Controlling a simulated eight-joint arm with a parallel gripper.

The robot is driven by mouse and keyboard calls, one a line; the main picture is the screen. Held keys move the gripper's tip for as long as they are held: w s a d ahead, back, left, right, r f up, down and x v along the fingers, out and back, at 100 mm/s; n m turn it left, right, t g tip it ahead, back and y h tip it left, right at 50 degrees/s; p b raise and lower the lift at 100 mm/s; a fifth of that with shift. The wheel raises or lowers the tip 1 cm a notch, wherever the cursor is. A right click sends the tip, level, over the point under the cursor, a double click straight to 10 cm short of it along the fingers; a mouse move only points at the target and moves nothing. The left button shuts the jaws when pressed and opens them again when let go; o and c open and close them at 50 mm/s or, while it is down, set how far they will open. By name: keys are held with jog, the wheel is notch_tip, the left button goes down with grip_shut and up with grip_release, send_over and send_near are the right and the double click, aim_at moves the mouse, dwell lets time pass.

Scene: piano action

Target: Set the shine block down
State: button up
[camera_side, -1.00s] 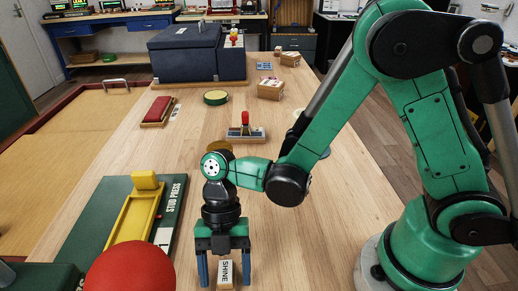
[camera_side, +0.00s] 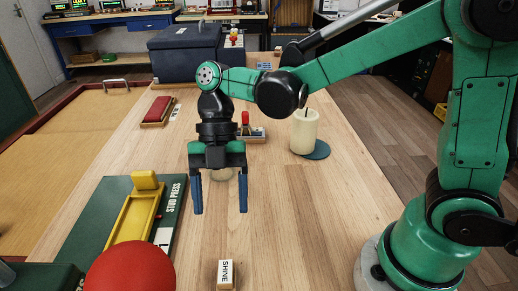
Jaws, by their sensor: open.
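The shine block (camera_side: 225,274) is a small light wooden block with a white top lettered "SHINE". It sits on the wooden table (camera_side: 285,225) near the bottom edge of the picture. My gripper (camera_side: 219,211) points down with its two blue fingers spread apart and nothing between them. It is above and beyond the block, clear of it. The block's lower end is close to the picture's edge.
The green stud press board (camera_side: 172,200) with a yellow lever (camera_side: 132,212) and a large red ball-like knob (camera_side: 130,272) lies left. A red block (camera_side: 158,110) and blue case (camera_side: 185,52) are farther back.

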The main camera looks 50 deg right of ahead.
jog(key=d+r+m+t+h, duration=0.1)
jog(key=d+m+t, duration=0.4)
jog(key=m, duration=0.8)
jog(key=d+r+m+t+h, duration=0.1)
jog(key=d+m+t+h, duration=0.2)
jog(key=m, duration=1.1)
jog(key=d+t, duration=0.3)
jog(key=d, duration=0.2)
jog(key=shift+r, duration=0.35)
